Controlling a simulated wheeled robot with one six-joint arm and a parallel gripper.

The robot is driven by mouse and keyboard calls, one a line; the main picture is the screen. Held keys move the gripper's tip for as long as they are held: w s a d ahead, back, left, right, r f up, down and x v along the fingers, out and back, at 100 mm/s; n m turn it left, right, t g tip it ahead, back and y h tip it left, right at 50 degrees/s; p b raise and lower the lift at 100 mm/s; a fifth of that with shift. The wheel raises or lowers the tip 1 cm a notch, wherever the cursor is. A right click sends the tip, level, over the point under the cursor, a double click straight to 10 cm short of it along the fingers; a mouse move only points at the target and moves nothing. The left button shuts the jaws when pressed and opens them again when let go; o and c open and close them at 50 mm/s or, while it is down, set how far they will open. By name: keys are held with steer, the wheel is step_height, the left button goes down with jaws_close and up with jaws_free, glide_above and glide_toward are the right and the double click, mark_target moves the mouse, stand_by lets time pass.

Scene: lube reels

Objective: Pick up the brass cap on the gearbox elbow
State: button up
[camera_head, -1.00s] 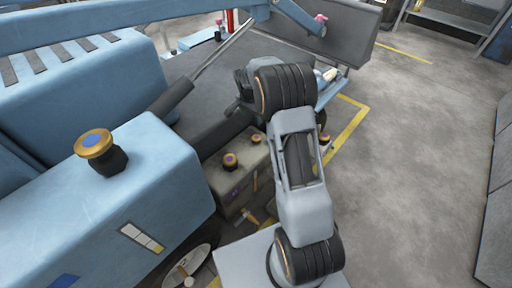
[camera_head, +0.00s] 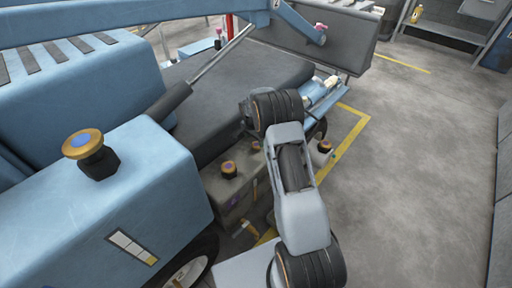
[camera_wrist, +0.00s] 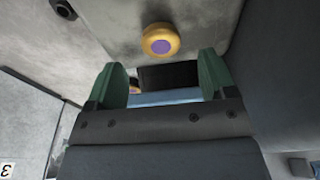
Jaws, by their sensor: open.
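In the wrist view, a round brass cap (camera_wrist: 160,40) with a purple centre sits on a grey surface just beyond the fingertips. My gripper (camera_wrist: 163,78) is open, with its two green-padded fingers apart and nothing between them. In the head view, my arm hides the gripper. Several brass caps show there: a large one with a blue centre (camera_head: 83,144) on a black neck on the blue body, one on the grey box (camera_head: 229,168), and one farther right (camera_head: 325,147).
The blue machine body (camera_head: 150,195) fills the left, with a wheel (camera_head: 187,272) below. A dark grey deck (camera_head: 235,80) and a blue side tray (camera_head: 325,92) lie beyond my arm. A yellow floor line (camera_head: 348,135) runs at the right. Open concrete floor (camera_head: 420,170) lies right.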

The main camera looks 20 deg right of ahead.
mark_target(256, 144)
steer(key=f, duration=0.1)
steer(key=f+b, duration=0.1)
steer(key=f, duration=0.2)
steer(key=shift+w+d+f, duration=0.15)
steer(key=shift+w+d, duration=0.05)
steer(key=shift+d, duration=0.15)
steer(key=shift+c, duration=0.2)
steer(key=c, duration=1.1)
